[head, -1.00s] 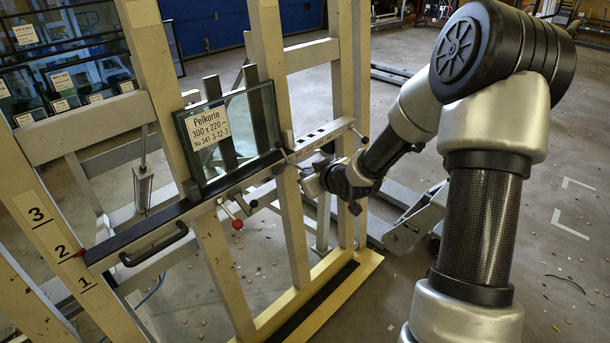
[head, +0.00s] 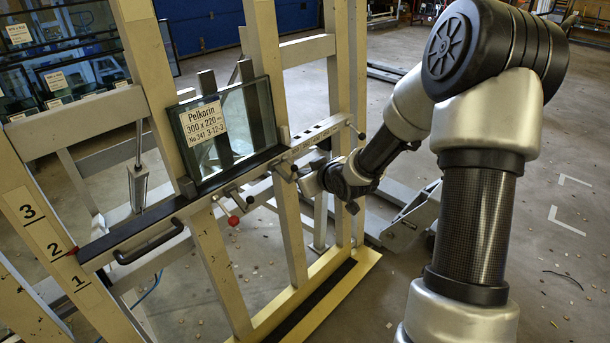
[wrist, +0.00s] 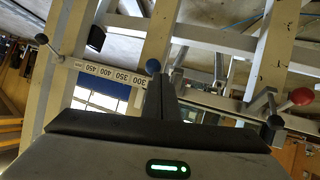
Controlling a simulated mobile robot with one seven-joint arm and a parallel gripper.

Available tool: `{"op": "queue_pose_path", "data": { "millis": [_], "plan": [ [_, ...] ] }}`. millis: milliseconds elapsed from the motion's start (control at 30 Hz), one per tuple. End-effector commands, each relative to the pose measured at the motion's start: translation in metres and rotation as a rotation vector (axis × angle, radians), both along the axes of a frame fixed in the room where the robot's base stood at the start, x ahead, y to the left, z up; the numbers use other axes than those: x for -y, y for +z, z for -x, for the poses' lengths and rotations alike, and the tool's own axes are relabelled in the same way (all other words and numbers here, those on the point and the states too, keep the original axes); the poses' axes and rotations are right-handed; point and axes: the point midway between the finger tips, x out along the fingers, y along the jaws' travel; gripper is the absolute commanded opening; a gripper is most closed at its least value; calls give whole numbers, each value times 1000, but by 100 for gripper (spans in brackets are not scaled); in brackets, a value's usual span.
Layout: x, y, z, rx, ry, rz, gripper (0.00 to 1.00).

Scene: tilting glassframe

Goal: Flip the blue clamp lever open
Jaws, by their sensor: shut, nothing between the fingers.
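The blue knob (wrist: 153,66) of the clamp lever shows in the wrist view, just beyond the tips of my fingers. My gripper (wrist: 163,82) is shut and empty, its fingers pointing up the picture towards the knob. I cannot tell whether they touch it. In the head view my gripper (head: 303,183) is beside the right part of the tilted rack's cross rail (head: 315,140). There the small dark clamp parts (head: 286,172) lie right by its tip, and the knob's blue colour cannot be made out.
A red knob (head: 233,220) is left of my gripper in the head view; it also shows in the wrist view (wrist: 302,96). A dark knob (head: 361,136) sits at the rail's right end. A labelled glass pane (head: 241,120) stands on the ledge. Floor on the right is open.

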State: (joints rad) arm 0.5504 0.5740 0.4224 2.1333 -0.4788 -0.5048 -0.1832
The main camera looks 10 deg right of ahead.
Motion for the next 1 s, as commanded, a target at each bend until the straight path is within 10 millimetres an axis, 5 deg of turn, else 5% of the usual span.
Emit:
{"op": "queue_pose_path", "data": {
  "millis": [467,1000],
  "plan": [
    [4,9,11,0,-1,2,0],
    [28,76,114,0,-2,3,0]
  ]
}}
